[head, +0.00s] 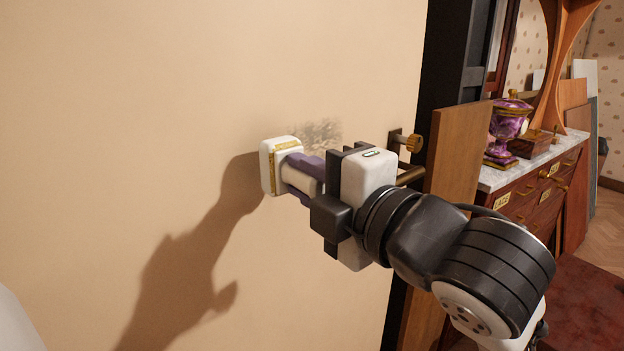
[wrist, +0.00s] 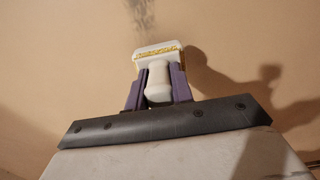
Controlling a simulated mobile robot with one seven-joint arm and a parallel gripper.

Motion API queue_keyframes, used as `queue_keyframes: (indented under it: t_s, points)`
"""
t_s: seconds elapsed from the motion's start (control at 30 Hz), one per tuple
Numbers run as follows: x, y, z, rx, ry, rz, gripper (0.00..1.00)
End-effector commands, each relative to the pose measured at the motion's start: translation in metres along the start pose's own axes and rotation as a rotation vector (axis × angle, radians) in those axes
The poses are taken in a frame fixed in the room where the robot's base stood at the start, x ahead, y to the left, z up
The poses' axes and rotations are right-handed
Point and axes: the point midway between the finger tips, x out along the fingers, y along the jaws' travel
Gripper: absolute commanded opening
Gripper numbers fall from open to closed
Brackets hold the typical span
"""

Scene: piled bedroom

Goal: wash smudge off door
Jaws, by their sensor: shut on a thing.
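My gripper (head: 304,176) is shut on the pale handle of a white block-shaped scrubber (head: 270,166) with a gold-patterned band. The scrubber also shows in the wrist view (wrist: 158,50), with purple fingers on both sides of its handle. The scrubber's face points toward the tan door (head: 150,90); I cannot tell whether it touches. A dark grey speckled smudge (head: 322,133) is on the door, just behind and right of the scrubber in the head view. In the wrist view the smudge (wrist: 143,14) lies just beyond the scrubber's top edge.
A brass door handle (head: 411,175) and knob (head: 414,143) are close to the right of my gripper. A wooden board (head: 458,150) stands beside the door edge. A marble-topped dresser (head: 515,176) holds a purple urn (head: 505,130). The door's left side is clear.

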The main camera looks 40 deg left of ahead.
Motion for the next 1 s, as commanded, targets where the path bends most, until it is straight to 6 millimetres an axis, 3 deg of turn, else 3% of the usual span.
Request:
queue_keyframes:
  t_s: [1.0]
  points:
    - [0.013,0.000,0.000,-0.001,0.001,0.001,0.00]
